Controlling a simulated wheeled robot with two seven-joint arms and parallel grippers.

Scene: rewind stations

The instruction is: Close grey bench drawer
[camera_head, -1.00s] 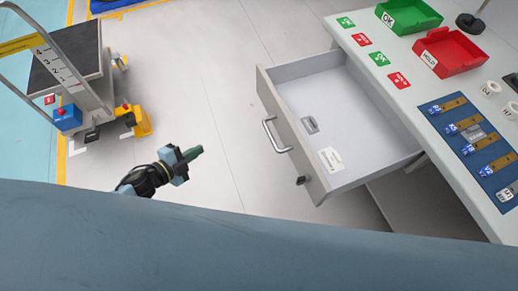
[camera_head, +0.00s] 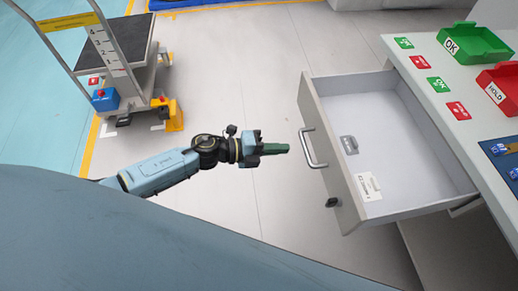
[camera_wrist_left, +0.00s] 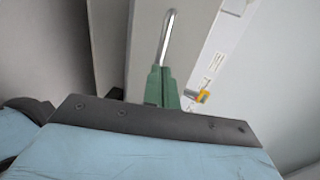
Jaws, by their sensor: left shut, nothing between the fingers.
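The grey bench drawer (camera_head: 330,165) is pulled far out from the bench at the right of the head view. Its front carries a metal bar handle (camera_head: 309,148) and a dark lock below it. Inside lie a small grey item (camera_head: 349,145) and a white label (camera_head: 369,186). My left gripper (camera_head: 284,149) is shut and empty, its green fingers pointing at the drawer front, a short way left of the handle. In the left wrist view the fingers (camera_wrist_left: 161,88) show just below the handle (camera_wrist_left: 167,35); I cannot tell whether they touch it. My right gripper is out of view.
The bench top (camera_head: 420,50) bears a green OK bin (camera_head: 475,43), a red HOLD bin (camera_head: 500,88) and several coloured labels. A trolley (camera_head: 110,60) with yellow parts stands at the upper left. The floor between trolley and drawer is clear.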

